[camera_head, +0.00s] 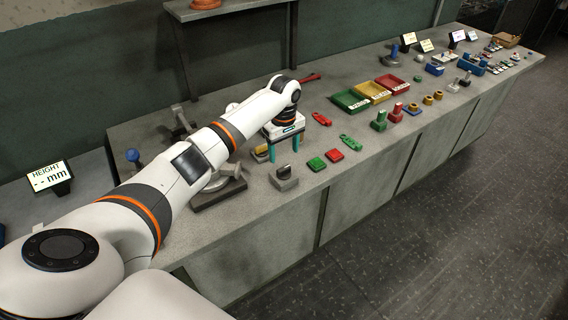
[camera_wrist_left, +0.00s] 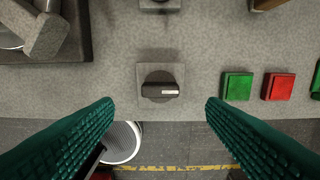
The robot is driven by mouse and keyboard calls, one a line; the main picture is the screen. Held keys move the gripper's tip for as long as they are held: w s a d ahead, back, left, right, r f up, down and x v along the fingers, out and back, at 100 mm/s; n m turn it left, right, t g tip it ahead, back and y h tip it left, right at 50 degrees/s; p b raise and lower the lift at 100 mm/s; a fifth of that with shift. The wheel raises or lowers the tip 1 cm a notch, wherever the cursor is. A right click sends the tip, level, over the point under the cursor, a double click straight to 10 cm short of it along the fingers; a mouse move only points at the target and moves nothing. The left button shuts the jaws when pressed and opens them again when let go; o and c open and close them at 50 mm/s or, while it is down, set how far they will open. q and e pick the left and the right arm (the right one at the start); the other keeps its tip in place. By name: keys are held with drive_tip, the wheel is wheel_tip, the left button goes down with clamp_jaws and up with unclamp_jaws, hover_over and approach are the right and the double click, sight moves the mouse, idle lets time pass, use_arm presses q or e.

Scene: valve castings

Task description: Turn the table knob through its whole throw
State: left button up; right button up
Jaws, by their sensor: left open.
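The table knob (camera_head: 284,177) is a dark knob on a square grey base near the table's front edge. In the left wrist view the knob (camera_wrist_left: 160,90) sits centred, its dark grip bar lying crosswise with a pale mark at the right end. My left gripper (camera_head: 283,152) points down above and slightly behind the knob in the head view. Its teal fingers (camera_wrist_left: 158,106) are wide apart in the wrist view, one on each side of the knob, with nothing between them. They do not appear to touch it. My right gripper is not in view.
A green button (camera_wrist_left: 237,86) and a red button (camera_wrist_left: 278,87) stand right of the knob. A grey metal fixture (camera_head: 220,190) is on the left. Green, yellow and red trays (camera_head: 351,100) stand farther along the table (camera_head: 240,225). A height display (camera_head: 50,176) is at far left.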

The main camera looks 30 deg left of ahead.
sight(284, 168)
use_arm(q)
wheel_tip(284, 168, down, 6)
drive_tip(key=shift+r+p, duration=0.1)
drive_tip(key=shift+p, duration=0.2)
drive_tip(key=shift+f, duration=0.6)
drive_tip(key=c, duration=1)
